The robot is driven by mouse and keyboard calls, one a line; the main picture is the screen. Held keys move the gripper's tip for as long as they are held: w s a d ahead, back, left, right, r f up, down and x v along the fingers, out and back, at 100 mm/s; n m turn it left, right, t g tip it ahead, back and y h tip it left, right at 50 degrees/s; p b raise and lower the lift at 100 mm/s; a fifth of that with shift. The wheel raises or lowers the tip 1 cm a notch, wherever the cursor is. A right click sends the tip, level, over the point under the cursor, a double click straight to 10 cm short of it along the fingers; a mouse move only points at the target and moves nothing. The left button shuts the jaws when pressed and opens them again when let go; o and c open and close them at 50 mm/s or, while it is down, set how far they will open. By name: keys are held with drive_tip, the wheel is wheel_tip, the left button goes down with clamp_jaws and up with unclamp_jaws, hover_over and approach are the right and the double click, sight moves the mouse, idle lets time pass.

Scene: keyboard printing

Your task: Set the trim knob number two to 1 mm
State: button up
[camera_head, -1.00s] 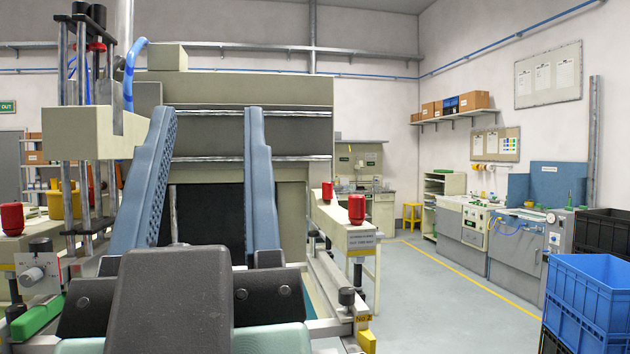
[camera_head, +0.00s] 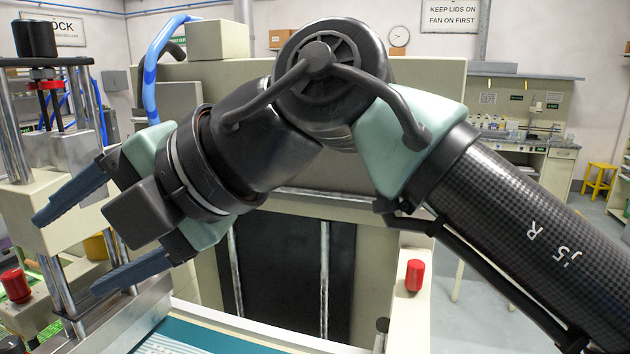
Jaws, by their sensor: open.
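My gripper (camera_head: 68,252) is at the left of the head view, with its two blue-grey fingers spread wide apart and nothing between them. The fingers point left and slightly down, in front of the cream press head and its steel columns (camera_head: 64,295). No trim knob can be made out in the head view, so I cannot tell its number or setting. My wrist and forearm cover much of the middle and right.
A red knob (camera_head: 15,285) stands at the lower left and another red knob (camera_head: 415,275) at the right of the machine. A teal printing bed (camera_head: 190,340) lies at the bottom. A yellow stool (camera_head: 599,180) stands far right on open floor.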

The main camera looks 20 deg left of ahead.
drive_tip(key=w+d+f+m+t+h, duration=0.1)
drive_tip(key=w+d+f+m+h, duration=0.25)
drive_tip(key=d, duration=0.55)
drive_tip(key=w+d+f+m+h+p, duration=0.15)
drive_tip(key=d+h, duration=0.25)
drive_tip(key=d, duration=0.4)
drive_tip(key=w+d+f+m+t+h+b, duration=0.1)
drive_tip(key=w+d+f+m+h, duration=0.25)
drive_tip(key=d, duration=0.55)
drive_tip(key=shift+h, duration=0.4)
wheel_tip(320, 180, down, 12)
drive_tip(key=b, duration=0.7)
drive_tip(key=shift+s+r, duration=0.1)
drive_tip(key=shift+r, duration=0.15)
drive_tip(key=shift+f, duration=0.6)
drive_tip(key=shift+c, duration=0.2)
clamp_jaws()
